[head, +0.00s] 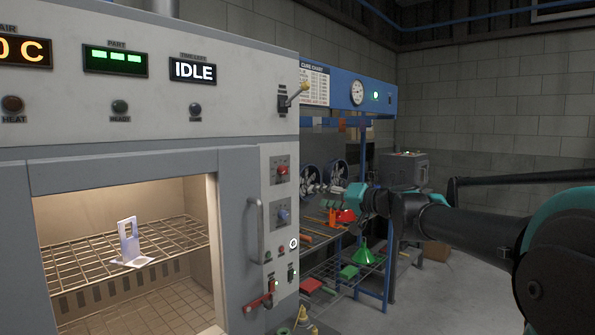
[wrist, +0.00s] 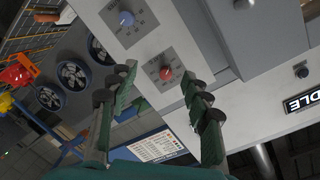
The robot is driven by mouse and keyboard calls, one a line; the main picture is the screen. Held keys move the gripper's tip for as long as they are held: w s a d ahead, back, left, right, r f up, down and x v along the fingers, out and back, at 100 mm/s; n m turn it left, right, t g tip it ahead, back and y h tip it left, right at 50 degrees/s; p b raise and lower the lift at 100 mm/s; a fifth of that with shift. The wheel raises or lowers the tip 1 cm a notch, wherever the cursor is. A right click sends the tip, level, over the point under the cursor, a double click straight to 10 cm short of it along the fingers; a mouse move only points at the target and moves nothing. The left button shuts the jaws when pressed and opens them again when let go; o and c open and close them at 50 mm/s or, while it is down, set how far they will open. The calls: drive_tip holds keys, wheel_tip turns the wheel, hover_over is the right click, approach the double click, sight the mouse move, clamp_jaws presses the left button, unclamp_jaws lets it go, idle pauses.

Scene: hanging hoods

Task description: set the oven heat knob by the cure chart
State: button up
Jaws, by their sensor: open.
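The oven panel carries a red knob (head: 282,171) above a blue knob (head: 283,215); their labels are too small to read. In the wrist view, which is turned over, the red knob (wrist: 166,73) shows between my fingertips and the blue knob (wrist: 126,18) lies up and left. My gripper (wrist: 158,78) is open and empty, pointed at the panel. In the head view it (head: 322,188) is right of the panel, apart from the knobs. The cure chart (head: 314,85) hangs behind the oven's right edge; it also shows in the wrist view (wrist: 158,146). Its rows are unreadable.
The oven chamber is open and lit, with a pale bracket (head: 129,243) on the wire rack (head: 80,262). The door handle (head: 256,230) and a red lever (head: 262,300) stick out near the knobs. A blue shelf (head: 387,260) with parts stands behind my gripper. The display reads IDLE (head: 193,70).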

drive_tip(key=t, duration=0.1)
approach(285, 170)
drive_tip(key=shift+m+y, duration=0.3)
drive_tip(key=shift+m, duration=0.1)
drive_tip(key=x, duration=0.8)
drive_tip(key=shift+w+a+f, duration=0.15)
drive_tip(key=shift+w, duration=0.3)
clamp_jaws()
